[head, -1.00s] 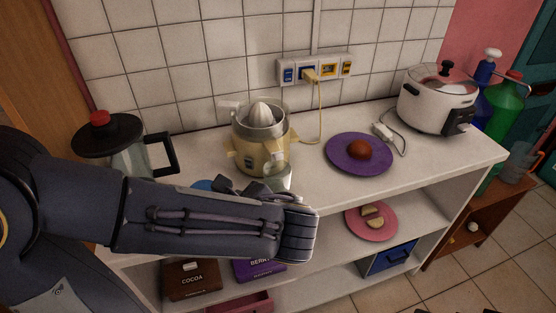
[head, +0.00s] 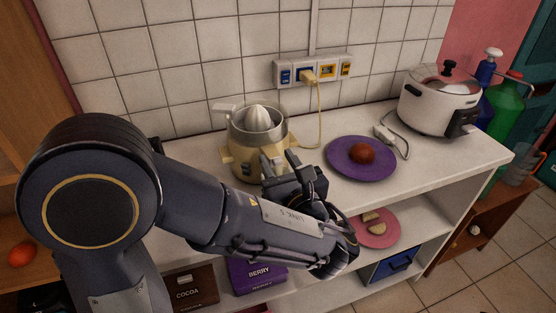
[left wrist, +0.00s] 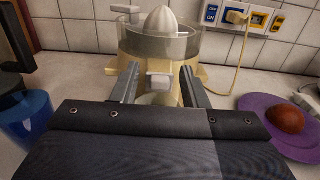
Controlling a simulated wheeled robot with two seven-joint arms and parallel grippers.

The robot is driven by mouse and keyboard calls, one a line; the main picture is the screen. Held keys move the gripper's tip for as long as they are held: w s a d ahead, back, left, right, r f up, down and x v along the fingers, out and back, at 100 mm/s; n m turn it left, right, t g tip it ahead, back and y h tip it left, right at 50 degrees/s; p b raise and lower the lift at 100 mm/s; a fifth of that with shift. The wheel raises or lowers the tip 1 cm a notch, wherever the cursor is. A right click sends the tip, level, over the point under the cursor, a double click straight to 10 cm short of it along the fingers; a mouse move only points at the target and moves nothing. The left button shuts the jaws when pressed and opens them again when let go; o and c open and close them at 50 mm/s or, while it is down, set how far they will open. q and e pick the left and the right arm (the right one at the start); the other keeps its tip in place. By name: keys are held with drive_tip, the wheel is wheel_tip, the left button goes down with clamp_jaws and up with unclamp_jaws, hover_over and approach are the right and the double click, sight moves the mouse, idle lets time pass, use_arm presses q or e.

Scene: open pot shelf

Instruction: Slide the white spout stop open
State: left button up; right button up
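The cream juicer (head: 243,157), with a clear bowl and a pale ribbed cone, stands on the white counter against the tiled wall. In the left wrist view the juicer (left wrist: 195,76) is straight ahead. The white spout stop (left wrist: 160,80) shows on its front, between my fingertips in the picture. My left gripper (head: 282,158) is at the juicer's front, and also shows in the left wrist view (left wrist: 159,75). Its fingers are apart, one on each side of the stop; I cannot tell whether they touch it. My arm hides the stop in the head view. My right gripper is not in view.
A purple plate (head: 343,170) with a brown ball lies right of the juicer. A yellow cord (head: 320,112) runs to the wall sockets. A blue cup (left wrist: 22,125) stands at the left in the wrist view. A white cooker (head: 425,103) stands at the counter's right end.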

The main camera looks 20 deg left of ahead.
use_arm(q)
drive_tip(key=shift+w+a, duration=0.2)
drive_tip(key=shift+w, duration=0.05)
clamp_jaws()
wheel_tip(320, 180, up, 2)
drive_tip(key=shift+r+p, duration=0.2)
drive_tip(key=shift+p, duration=1.05)
drive_tip(key=shift+f, duration=0.15)
unclamp_jaws()
drive_tip(key=shift+s, duration=0.1)
